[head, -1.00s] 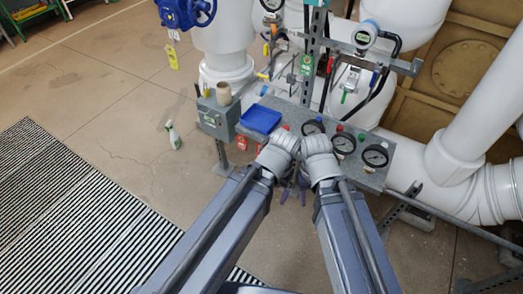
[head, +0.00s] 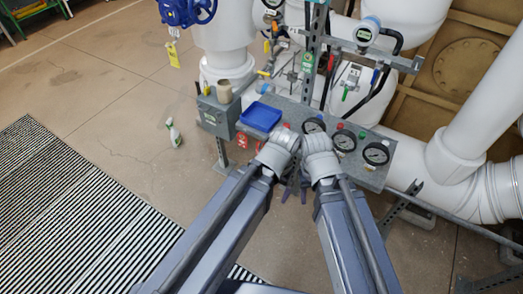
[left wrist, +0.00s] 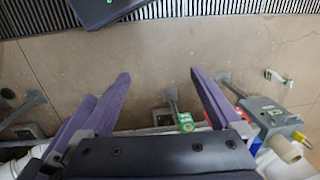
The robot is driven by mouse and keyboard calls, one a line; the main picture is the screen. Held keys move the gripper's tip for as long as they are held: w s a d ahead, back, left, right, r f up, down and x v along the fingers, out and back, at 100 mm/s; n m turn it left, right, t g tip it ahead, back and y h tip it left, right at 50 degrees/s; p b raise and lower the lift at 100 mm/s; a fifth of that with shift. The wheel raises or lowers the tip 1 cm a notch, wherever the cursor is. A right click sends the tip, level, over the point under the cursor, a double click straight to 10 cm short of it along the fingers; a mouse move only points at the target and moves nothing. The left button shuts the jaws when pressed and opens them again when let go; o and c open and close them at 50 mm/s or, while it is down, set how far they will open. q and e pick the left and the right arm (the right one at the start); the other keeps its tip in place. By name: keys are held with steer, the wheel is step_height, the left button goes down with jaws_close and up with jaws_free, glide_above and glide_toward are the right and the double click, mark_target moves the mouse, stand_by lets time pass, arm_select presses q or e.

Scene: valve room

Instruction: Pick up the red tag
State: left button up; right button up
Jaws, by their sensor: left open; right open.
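Two red tags hang at the front edge of the grey bench, one left (head: 242,141) and one right (head: 260,146), below the blue tray. They look small, and I cannot tell which one the task means. My right gripper (head: 303,190) is in front of the bench, lower right of the tags and apart from them. My left gripper is mostly hidden behind its own arm in the head view. In the left wrist view its purple fingers (left wrist: 163,88) are spread with nothing between them. A small red patch (left wrist: 238,89) shows beside its right finger there.
The grey bench (head: 215,128) carries a blue tray (head: 261,116), a tan roll (head: 224,91) and several round gauges (head: 376,153). A spray bottle (head: 174,133) stands on the floor at left. White pipes (head: 474,107) fill the right.

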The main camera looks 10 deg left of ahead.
mark_target(259, 149)
arm_select(q)
steer(key=w+a+f+n+h+b, duration=0.1)
steer(key=w+a+f+n+b, duration=0.15)
steer(key=f+b, duration=1.2)
steer(key=w+a+f+n+b, duration=0.15)
steer(key=a+f+b, duration=0.25)
steer(key=f+b, duration=1.05)
steer(key=w+d+f+n+t+h+b, duration=0.1)
steer(key=w+f+n+t+h+b, duration=0.35)
steer(key=w+f+b, duration=0.45)
steer(key=w+d+r+n+t+h+b, duration=0.35)
steer(key=w+r+n, duration=0.2)
steer(key=n, duration=0.35)
steer(key=w+a+r+n+t, duration=0.2)
steer(key=a+r+n+t, duration=0.1)
steer(key=n, duration=0.3)
steer(key=w+a+r+n+t+y, duration=0.1)
steer(key=w+a+r+n+t, duration=0.2)
steer(key=r+n, duration=0.2)
steer(key=w+a+r+n+t, duration=0.3)
steer(key=r+n, duration=0.1)
steer(key=n, duration=0.3)
steer(key=shift+a+r+n+y+p, duration=0.25)
steer(key=shift+a+r+y+p, duration=0.05)
steer(key=shift+r, duration=0.05)
steer(key=shift+x, duration=1)
steer(key=x, duration=0.5)
steer(key=shift+w+d, duration=0.2)
steer(key=shift+d, duration=0.35)
